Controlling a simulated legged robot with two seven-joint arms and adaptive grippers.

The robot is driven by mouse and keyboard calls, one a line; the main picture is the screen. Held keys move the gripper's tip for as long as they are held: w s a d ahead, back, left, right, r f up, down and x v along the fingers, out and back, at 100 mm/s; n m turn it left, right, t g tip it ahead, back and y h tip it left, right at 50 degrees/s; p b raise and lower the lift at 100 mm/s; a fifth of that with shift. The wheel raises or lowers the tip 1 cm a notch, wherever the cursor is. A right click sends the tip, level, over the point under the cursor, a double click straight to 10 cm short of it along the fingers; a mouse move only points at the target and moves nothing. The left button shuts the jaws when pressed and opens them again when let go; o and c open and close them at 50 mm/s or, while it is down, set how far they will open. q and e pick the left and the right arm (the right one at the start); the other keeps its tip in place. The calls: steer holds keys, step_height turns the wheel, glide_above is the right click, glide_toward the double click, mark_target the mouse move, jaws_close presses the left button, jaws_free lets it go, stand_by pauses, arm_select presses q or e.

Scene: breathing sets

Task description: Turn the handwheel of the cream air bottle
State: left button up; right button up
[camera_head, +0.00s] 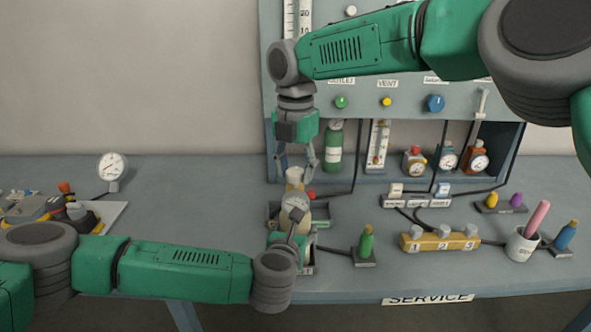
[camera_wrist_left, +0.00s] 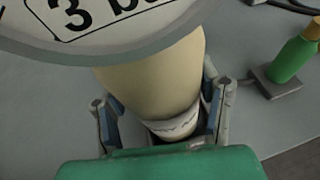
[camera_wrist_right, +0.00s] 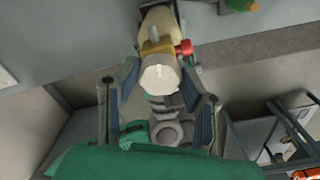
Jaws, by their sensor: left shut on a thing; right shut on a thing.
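The cream air bottle (camera_head: 294,174) is at the front middle of the bench, partly hidden behind a round gauge (camera_head: 295,207) and my grippers. My left gripper (camera_head: 293,238) is shut on the cream bottle. In the left wrist view its fingers lie on both sides of the bottle's body (camera_wrist_left: 155,80), near a white band. My right gripper (camera_head: 297,162) comes down from above. In the right wrist view its fingers are on either side of the cream handwheel (camera_wrist_right: 160,77), shut on it. A brass valve and a red knob (camera_wrist_right: 184,47) sit beside the handwheel.
A green bottle (camera_head: 366,243) stands close on the right. A yellow numbered block (camera_head: 440,239) and a cup (camera_head: 521,246) are farther right. A panel with gauges stands behind. A grey tray (camera_head: 105,215) lies at left. The bench between it and the bottle is clear.

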steer(key=m, duration=0.4)
steer(key=shift+a+m, duration=0.1)
steer(key=shift+m, duration=0.3)
steer(key=m, duration=0.4)
steer(key=shift+m, duration=0.3)
steer(key=m, duration=0.4)
steer(key=shift+w+m, duration=0.1)
steer(key=shift+m, duration=2.2)
steer(key=o, duration=1.2)
steer(key=shift+c, duration=0.2)
